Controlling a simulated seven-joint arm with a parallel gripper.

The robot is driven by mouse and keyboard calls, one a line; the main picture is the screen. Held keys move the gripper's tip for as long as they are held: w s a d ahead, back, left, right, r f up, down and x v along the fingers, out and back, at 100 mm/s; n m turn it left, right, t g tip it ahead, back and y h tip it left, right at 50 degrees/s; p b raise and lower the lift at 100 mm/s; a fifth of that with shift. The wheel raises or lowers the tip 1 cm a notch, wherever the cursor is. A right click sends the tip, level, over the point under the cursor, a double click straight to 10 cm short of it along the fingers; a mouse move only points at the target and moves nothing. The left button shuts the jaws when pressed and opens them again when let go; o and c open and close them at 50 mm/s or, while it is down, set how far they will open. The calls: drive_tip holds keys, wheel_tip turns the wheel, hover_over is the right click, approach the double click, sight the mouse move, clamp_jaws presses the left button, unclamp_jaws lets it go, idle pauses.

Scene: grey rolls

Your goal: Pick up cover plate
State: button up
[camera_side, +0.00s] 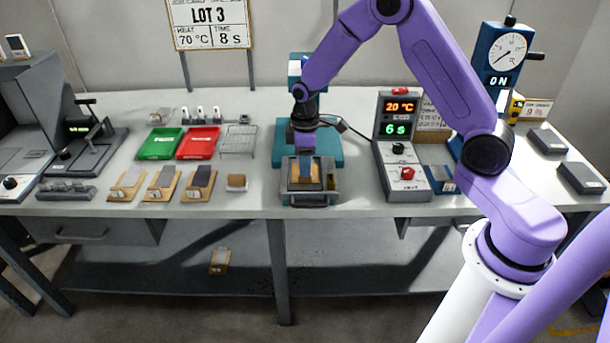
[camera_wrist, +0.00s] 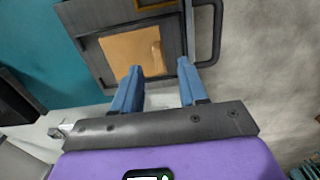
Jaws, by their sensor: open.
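My gripper (camera_side: 306,172) has two blue fingers and reaches down in front of the teal press. In the wrist view my gripper (camera_wrist: 159,70) is open, with its fingers apart and nothing between them. A grey metal tray or frame (camera_wrist: 100,76) with a bar handle lies beyond the fingertips; a tan square piece (camera_wrist: 128,58) is inside it. In the side view the same frame (camera_side: 310,200) sits at the press front, and my fingers partly hide the tan piece (camera_side: 296,184). I cannot tell which part is the cover plate.
The heater control box (camera_side: 402,165) stands close on the right. A tan block (camera_side: 237,182) and several clipboard-like boards (camera_side: 163,184) lie to the left. Green (camera_side: 160,144) and red (camera_side: 198,143) trays and a wire rack (camera_side: 238,141) are behind.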

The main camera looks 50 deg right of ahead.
drive_tip(key=shift+f, duration=1.7)
clamp_jaws()
drive_tip(key=shift+r, duration=0.1)
